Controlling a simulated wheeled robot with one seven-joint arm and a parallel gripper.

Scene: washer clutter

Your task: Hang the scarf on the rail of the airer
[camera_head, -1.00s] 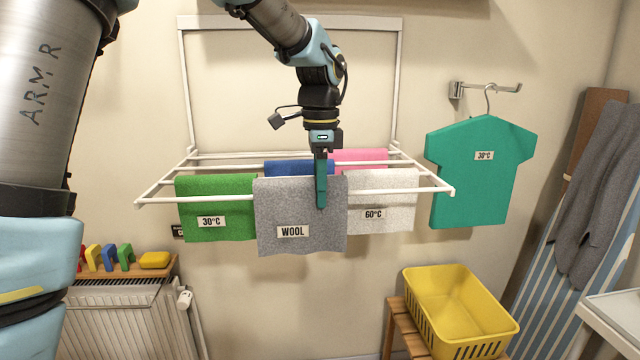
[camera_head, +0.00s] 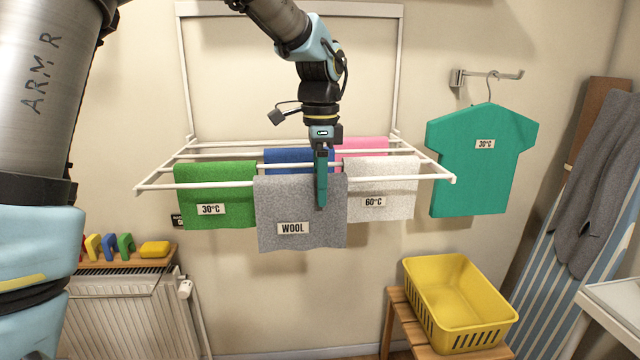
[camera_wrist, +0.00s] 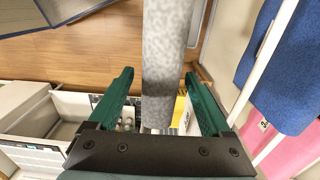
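The grey speckled scarf with a WOOL label (camera_head: 293,228) hangs folded at the front of the airer. Its top fold lies over the front rail (camera_head: 400,180), and its front panel covers part of that rail. My gripper (camera_head: 321,190) points down from above, right of the scarf's middle, with one finger in front of it. In the wrist view the scarf's top fold (camera_wrist: 165,60) runs between the two green fingers of my gripper (camera_wrist: 158,90). A gap shows between the left finger and the cloth, so the gripper looks open around it.
Green (camera_head: 215,185), blue (camera_head: 290,158), pink (camera_head: 362,147) and white (camera_head: 385,185) cloths hang on the airer's other rails. A teal shirt (camera_head: 475,165) hangs at right. Below are a yellow basket (camera_head: 460,310) and a radiator (camera_head: 130,315).

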